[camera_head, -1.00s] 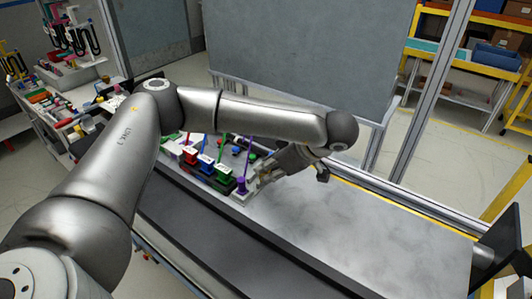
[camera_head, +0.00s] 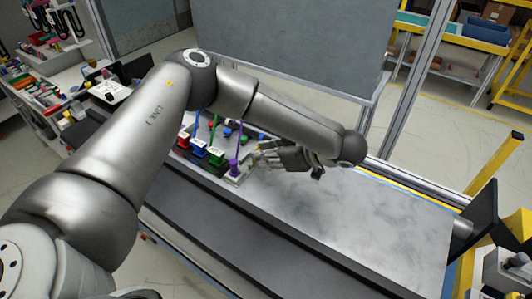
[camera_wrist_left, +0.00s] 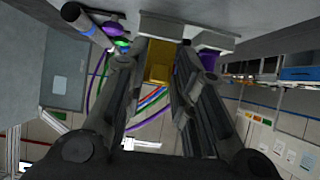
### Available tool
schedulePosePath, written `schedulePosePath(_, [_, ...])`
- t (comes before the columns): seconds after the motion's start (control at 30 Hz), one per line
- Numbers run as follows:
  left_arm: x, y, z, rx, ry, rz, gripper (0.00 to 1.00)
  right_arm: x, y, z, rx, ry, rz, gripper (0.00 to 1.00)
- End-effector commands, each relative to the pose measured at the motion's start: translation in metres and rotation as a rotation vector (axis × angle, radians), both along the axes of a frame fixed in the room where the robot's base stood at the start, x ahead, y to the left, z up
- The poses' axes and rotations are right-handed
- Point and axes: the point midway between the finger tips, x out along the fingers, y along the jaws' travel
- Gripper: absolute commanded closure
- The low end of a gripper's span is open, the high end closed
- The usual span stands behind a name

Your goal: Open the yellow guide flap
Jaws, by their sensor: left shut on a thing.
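The yellow guide flap (camera_wrist_left: 160,62) shows in the left wrist view between the two fingers of my left gripper (camera_wrist_left: 158,85), in front of a white block (camera_wrist_left: 190,30). My left gripper is shut on it. In the head view my left gripper (camera_head: 257,160) is at the right end of the dashboard module, beside the purple part (camera_head: 234,167). The flap is too small and too covered by the fingers there to tell its angle. My right gripper is not in view.
Red (camera_head: 183,142), blue (camera_head: 198,150) and green (camera_head: 216,158) blocks with thin coloured cables stand in a row left of the gripper. The grey tabletop (camera_head: 350,215) to the right is clear. A grey panel (camera_head: 290,45) stands behind the table.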

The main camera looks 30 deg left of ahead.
Motion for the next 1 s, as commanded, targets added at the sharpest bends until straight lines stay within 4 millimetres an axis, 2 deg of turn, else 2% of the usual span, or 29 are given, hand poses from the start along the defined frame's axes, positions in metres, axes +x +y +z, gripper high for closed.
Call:
schedulePosePath(0.07, [-0.001,-0.001,-0.002,-0.005,0.004,-0.001,0.99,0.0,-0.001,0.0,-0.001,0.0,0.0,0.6])
schedulePosePath(0.1, [-0.001,-0.001,-0.002,-0.005,0.004,-0.001,0.72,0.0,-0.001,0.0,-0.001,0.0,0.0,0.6])
schedulePosePath(0.17, [-0.001,-0.001,-0.002,-0.005,0.004,-0.001,0.64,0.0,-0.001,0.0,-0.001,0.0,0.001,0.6])
schedulePosePath(0.57, [0.0,-0.006,0.003,-0.004,0.001,-0.002,0.64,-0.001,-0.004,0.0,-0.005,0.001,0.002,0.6])
schedulePosePath(0.67, [0.0,-0.018,0.011,-0.003,0.0,-0.006,0.64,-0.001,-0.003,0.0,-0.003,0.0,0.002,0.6])
schedulePosePath(1.0, [-0.005,-0.077,0.048,-0.001,-0.001,-0.005,0.64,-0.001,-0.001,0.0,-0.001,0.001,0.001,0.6])
